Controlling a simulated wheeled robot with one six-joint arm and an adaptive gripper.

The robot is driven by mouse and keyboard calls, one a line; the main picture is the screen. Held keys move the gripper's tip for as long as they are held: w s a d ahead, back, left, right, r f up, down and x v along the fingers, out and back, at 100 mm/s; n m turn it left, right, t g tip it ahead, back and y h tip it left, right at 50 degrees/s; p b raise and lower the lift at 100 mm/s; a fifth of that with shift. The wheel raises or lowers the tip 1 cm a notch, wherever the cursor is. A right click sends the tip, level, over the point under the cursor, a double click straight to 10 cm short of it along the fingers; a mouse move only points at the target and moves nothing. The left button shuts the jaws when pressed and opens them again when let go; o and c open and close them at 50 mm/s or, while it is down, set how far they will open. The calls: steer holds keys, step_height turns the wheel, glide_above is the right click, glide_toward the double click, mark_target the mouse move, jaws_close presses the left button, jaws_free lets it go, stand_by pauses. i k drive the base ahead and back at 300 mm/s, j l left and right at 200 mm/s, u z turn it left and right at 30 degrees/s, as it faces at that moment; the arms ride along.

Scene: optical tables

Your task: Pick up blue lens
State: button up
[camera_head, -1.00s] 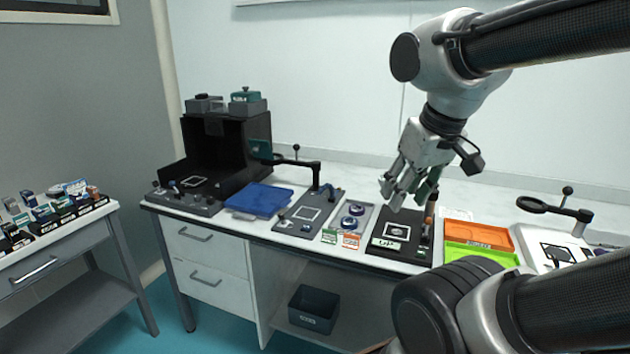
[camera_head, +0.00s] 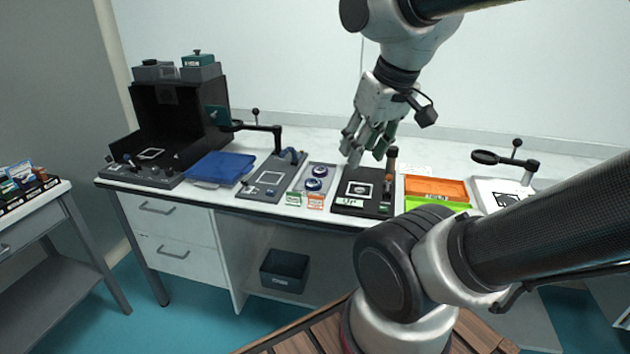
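Two round blue-rimmed pieces that look like lenses lie in a small grey tray (camera_head: 331,168) on the white table. The farther blue lens (camera_head: 320,170) and the nearer blue lens (camera_head: 313,184) sit one behind the other. My gripper (camera_head: 365,158) hangs above the table, to the right of the lenses and over the back of a black board (camera_head: 345,204). Its fingers look spread apart, with nothing seen between them. Neither lens is touched by it.
A blue tray (camera_head: 220,168) and a grey stand with a bent arm (camera_head: 265,190) are left of the lenses. An orange tray (camera_head: 436,189) and green tray (camera_head: 425,203) lie right. An upright post (camera_head: 393,160) stands near my gripper. A dark bin (camera_head: 285,270) sits below.

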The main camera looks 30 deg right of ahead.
mark_target(315, 184)
steer(key=i+j+z, duration=0.15)
steer(key=i+z, duration=0.3)
steer(key=i+j+z, duration=0.3)
steer(key=z, duration=0.15)
